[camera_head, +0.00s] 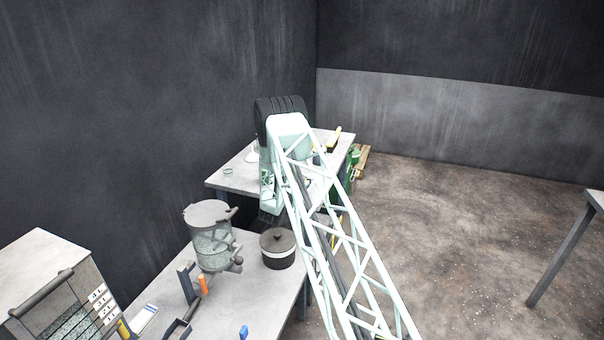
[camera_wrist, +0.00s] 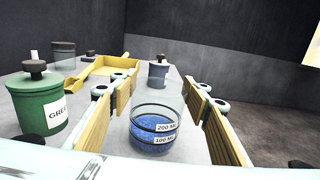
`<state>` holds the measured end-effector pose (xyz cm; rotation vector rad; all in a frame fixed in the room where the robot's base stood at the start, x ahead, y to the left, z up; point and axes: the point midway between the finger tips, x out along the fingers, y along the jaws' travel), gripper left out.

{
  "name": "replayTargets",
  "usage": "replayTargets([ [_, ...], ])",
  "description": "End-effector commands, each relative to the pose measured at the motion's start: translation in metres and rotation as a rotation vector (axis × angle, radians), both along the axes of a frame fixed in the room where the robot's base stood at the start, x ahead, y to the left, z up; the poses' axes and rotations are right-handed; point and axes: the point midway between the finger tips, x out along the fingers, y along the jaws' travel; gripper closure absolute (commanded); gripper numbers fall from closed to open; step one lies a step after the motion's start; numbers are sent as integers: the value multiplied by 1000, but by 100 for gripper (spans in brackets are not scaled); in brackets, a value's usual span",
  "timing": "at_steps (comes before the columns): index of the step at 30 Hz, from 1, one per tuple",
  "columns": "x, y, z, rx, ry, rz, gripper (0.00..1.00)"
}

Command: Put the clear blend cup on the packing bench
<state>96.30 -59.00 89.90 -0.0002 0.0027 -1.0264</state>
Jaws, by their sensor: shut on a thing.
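The clear blend cup (camera_wrist: 155,132) is in the wrist view, with blue grains in its lower part and 200 ml and 100 ml marks. It stands between the yellow-padded fingers of my gripper (camera_wrist: 165,108), which is shut on it. The cup looks about upright. A pale tabletop (camera_wrist: 188,88) lies behind and below it; I cannot tell if the cup touches it. In the head view my arm reaches over the far bench (camera_head: 232,180) and hides the cup. No label tells which bench is the packing bench.
A green lidded canister (camera_wrist: 38,105), a yellow scoop (camera_wrist: 108,66) and a blue-grey jar (camera_wrist: 158,73) stand near the cup. A near table (camera_head: 255,310) holds a sieve vessel (camera_head: 212,245) and a dark pot (camera_head: 278,250). Another table (camera_head: 565,255) is at the right edge, across open floor.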

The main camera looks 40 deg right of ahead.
Motion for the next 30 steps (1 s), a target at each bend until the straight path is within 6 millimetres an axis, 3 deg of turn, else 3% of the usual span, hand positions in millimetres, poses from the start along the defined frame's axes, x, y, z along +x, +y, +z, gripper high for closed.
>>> replayTargets([
  [13,0,0,-3,0,-1,0,76],
  [14,0,0,-3,0,-1,0,56],
  [18,0,0,-2,0,-1,0,43],
  [30,0,0,-1,0,-1,0,43],
])
